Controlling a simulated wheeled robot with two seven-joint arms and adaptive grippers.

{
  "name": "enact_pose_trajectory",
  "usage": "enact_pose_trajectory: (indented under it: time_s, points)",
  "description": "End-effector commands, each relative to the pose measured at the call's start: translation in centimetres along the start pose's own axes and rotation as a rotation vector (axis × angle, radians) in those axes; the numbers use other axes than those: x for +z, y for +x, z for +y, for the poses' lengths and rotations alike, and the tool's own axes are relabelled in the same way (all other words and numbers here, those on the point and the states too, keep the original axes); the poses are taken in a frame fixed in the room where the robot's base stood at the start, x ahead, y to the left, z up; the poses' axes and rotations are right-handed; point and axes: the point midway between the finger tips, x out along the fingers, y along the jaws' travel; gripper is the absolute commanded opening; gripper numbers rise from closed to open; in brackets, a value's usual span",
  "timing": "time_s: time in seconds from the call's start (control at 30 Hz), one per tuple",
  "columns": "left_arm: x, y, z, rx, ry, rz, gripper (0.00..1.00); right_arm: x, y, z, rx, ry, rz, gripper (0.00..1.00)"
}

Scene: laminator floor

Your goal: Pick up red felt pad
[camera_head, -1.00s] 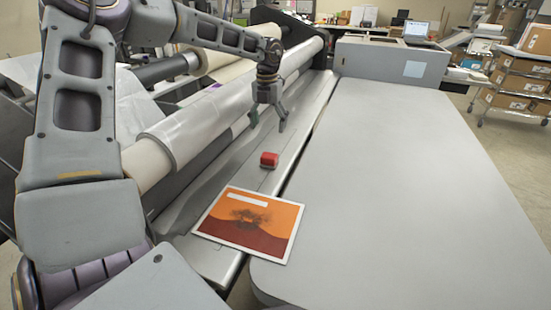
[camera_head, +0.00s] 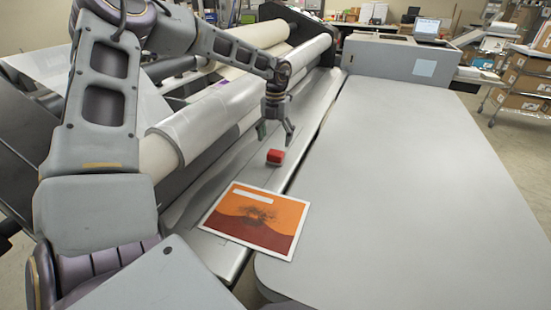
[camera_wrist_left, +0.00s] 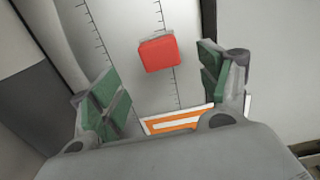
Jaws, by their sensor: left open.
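The red felt pad (camera_head: 275,157) is a small red block with a grey layer along one side, lying on the laminator's flat metal bed. My left gripper (camera_head: 276,133) is open and empty, pointing down just above and behind the pad. In the left wrist view the pad (camera_wrist_left: 158,54) shows beyond the gap between the green-padded fingers of the left gripper (camera_wrist_left: 162,92), apart from both. My right gripper is not in view.
An orange print with a white border (camera_head: 256,219) lies on the bed in front of the pad. A wide grey table (camera_head: 410,170) on the right is bare. Large laminator rollers (camera_head: 225,105) run along the left. A grey box unit (camera_head: 395,61) stands at the back.

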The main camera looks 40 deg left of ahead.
Motion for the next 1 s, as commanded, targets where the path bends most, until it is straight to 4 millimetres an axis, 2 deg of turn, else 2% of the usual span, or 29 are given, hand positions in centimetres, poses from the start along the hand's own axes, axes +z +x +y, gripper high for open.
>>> enact_pose_trajectory:
  time_s: [0.1,0.23,0.73,1.0]
  points:
    - [0.0,1.5,0.0,0.0,0.0,0.002,0.77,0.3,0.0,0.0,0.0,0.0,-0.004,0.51]
    - [0.0,2.4,0.0,-0.001,0.0,0.0,0.77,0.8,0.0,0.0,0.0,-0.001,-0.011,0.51]
    - [0.0,2.9,0.0,0.0,-0.001,0.0,0.77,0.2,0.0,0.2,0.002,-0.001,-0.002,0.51]
    - [0.1,4.7,0.0,0.001,-0.001,0.002,0.77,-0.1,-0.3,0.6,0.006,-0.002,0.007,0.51]
